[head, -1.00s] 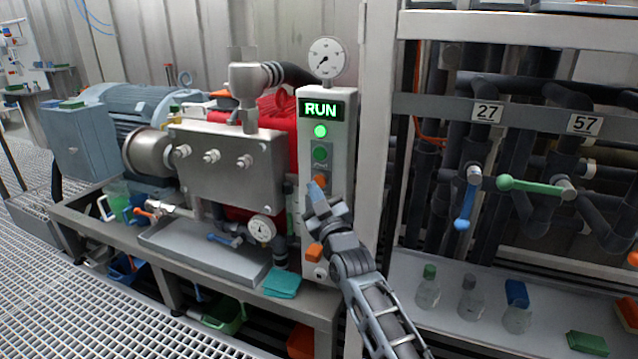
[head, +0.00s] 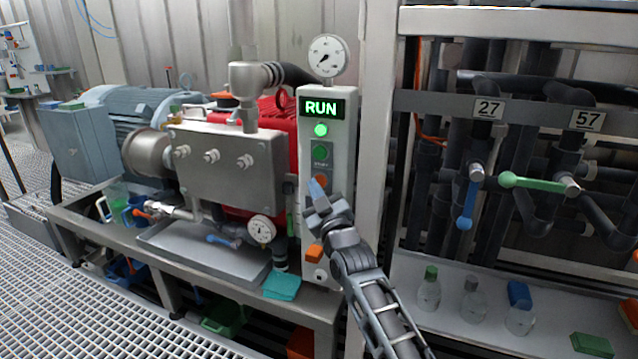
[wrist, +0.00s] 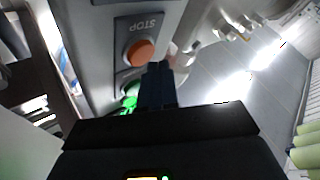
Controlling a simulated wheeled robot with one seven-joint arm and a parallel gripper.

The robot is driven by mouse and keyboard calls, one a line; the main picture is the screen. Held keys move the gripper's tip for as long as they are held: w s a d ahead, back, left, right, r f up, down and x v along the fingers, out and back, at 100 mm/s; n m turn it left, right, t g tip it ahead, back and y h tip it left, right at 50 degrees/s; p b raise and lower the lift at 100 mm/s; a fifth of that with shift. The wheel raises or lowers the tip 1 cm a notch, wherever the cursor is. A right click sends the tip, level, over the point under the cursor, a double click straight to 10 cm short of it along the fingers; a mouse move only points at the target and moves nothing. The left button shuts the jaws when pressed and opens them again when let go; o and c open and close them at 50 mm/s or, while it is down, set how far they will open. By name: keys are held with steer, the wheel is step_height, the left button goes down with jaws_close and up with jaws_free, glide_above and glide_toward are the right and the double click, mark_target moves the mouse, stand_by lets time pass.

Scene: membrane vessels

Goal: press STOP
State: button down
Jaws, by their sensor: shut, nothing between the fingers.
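The STOP button is an orange-red round button on a grey plate of the control panel (head: 341,113). In the head view the button (head: 320,181) shows just above my fingertips, partly covered by them. In the wrist view the STOP button (wrist: 140,52) stands out under its STOP label, close to my fingertips. My gripper (head: 318,187) is shut and empty, its blue tip in front of the panel. In the wrist view my gripper (wrist: 158,72) points just right of the button; I cannot tell whether it touches. The display (head: 321,108) reads RUN and a green lamp (head: 320,130) is lit.
A green START button (head: 320,151) sits above STOP. An orange knob (head: 314,252) is lower on the panel. A gauge (head: 328,56) tops it. A steel frame post (head: 376,140) stands close on the right. The pump block (head: 228,160) is on the left.

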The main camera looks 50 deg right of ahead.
steer(key=shift+d+b, duration=0.9)
steer(key=shift+d, duration=0.2)
stand_by(0.6)
steer(key=shift+a+f, duration=0.1)
stand_by(0.5)
steer(key=shift+s+f, duration=0.1)
steer(key=shift+s, duration=0.05)
steer(key=shift+s+a+p, duration=0.5)
steer(key=shift+s+a, duration=0.05)
steer(key=shift+s, duration=0.05)
steer(key=a+p, duration=0.2)
steer(key=p, duration=0.2)
steer(key=s+a+p, duration=0.1)
steer(key=a+p, duration=0.2)
steer(key=p, duration=0.1)
steer(key=shift+s+a, duration=0.1)
steer(key=shift+s, duration=0.05)
stand_by(0.9)
